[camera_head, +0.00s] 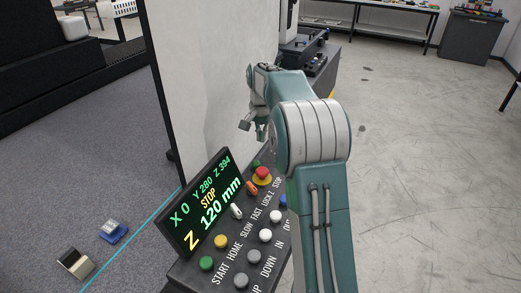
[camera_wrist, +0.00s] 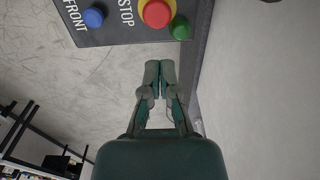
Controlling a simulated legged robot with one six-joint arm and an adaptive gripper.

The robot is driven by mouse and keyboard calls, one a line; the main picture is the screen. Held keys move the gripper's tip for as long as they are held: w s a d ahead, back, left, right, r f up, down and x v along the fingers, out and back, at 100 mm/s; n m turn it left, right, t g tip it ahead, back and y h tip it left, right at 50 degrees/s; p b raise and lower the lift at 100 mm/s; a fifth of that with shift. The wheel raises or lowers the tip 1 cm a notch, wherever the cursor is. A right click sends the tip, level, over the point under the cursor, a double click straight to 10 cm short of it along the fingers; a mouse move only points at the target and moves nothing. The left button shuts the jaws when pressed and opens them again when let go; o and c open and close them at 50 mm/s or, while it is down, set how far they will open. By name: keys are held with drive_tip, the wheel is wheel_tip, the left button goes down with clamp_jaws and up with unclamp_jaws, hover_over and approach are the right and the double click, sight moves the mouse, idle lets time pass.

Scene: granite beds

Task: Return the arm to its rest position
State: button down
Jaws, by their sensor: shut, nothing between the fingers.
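My gripper (camera_wrist: 160,78) is shut and empty in the wrist view, its fingers together over the floor below the panel's edge. In the head view my gripper (camera_head: 254,129) hangs from my raised teal arm, above and behind the control panel (camera_head: 176,271). The red stop button (camera_head: 262,174) sits on a yellow ring at the panel's far end. It also shows in the wrist view (camera_wrist: 156,12), beyond the fingertips and apart from them. A green button (camera_wrist: 181,28) is beside it. My arm hides part of the panel's right side.
A screen (camera_head: 205,205) reads STOP and Z 120 mm. A pale wall panel (camera_head: 200,80) stands close on the left of my gripper. Dark equipment (camera_head: 312,55) is behind it. A dark cabinet (camera_head: 470,35) stands at the back right. The floor (camera_head: 430,170) on the right is clear.

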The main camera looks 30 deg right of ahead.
drive_tip(key=shift+r, duration=0.65)
drive_tip(key=s+a+r+n+t, duration=0.1)
drive_tip(key=s+a+r+n, duration=0.1)
drive_tip(key=s+a+r, duration=0.4)
drive_tip(key=s+a+r+n+t, duration=0.1)
drive_tip(key=s+a+r+n, duration=0.25)
drive_tip(key=s, duration=0.45)
drive_tip(key=s+a+f+n+t, duration=0.1)
drive_tip(key=s+a+f+n, duration=0.1)
drive_tip(key=s, duration=0.7)
drive_tip(key=s+a+f+n+t, duration=0.2)
drive_tip(key=s+a, duration=0.3)
drive_tip(key=s, duration=0.5)
drive_tip(key=shift+s+a+f+n, duration=0.2)
drive_tip(key=shift+s+n, duration=0.1)
drive_tip(key=shift+n, duration=0.15)
